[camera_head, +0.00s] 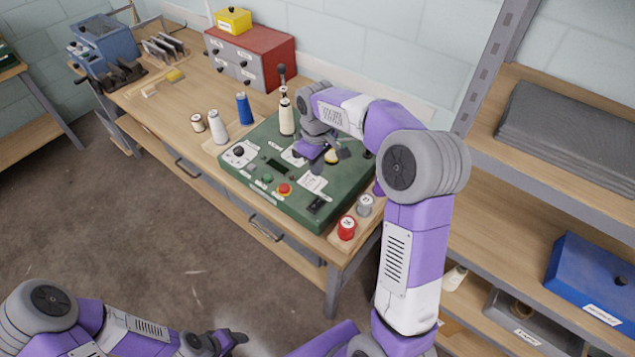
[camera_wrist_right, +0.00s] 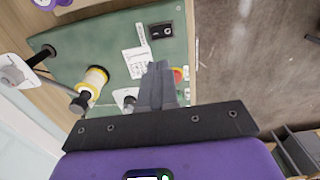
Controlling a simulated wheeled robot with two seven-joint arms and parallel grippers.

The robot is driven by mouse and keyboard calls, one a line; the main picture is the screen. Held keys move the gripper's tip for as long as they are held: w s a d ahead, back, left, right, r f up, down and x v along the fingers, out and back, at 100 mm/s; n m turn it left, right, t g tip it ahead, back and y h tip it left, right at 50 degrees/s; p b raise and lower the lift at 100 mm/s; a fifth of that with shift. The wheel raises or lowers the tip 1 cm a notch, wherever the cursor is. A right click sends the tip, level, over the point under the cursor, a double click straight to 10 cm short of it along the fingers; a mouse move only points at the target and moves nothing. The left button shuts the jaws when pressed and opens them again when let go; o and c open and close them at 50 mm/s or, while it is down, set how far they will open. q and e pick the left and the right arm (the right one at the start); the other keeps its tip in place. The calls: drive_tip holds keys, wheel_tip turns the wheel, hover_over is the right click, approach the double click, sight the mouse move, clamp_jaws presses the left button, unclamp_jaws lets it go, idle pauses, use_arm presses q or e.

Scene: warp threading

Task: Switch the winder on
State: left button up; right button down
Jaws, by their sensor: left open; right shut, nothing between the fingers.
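The winder is a green box (camera_head: 240,172) on the workbench, with knobs, labels and a small dark display on top. A black rocker switch (camera_head: 318,206) sits at its near right corner; it also shows in the right wrist view (camera_wrist_right: 162,30). My right gripper (camera_wrist_right: 157,72) is shut and empty above the panel, near a white label (camera_wrist_right: 136,62) and apart from the switch. In the head view its fingers are mostly hidden. My left gripper (camera_head: 232,339) is open, low and away from the bench.
A yellow-rimmed spool part (camera_wrist_right: 95,78) stands close beside my right fingers. A cream cone (camera_head: 286,118) stands at the panel's back. Red (camera_head: 347,229) and grey spools (camera_head: 365,205) stand at the right edge. A shelf rack (camera_head: 530,205) is on the right.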

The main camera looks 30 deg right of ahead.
sight(319, 201)
use_arm(q)
wheel_tip(319, 201, down, 3)
drive_tip(key=shift+b, duration=1)
use_arm(e)
drive_tip(key=shift+w+d, duration=0.2)
drive_tip(key=shift+d, duration=0.25)
drive_tip(key=shift+f, duration=0.15)
use_arm(q)
drive_tip(key=shift+f+b, duration=0.95)
drive_tip(key=shift+b, duration=0.05)
use_arm(e)
wheel_tip(319, 201, down, 14)
drive_tip(key=shift+r, duration=0.1)
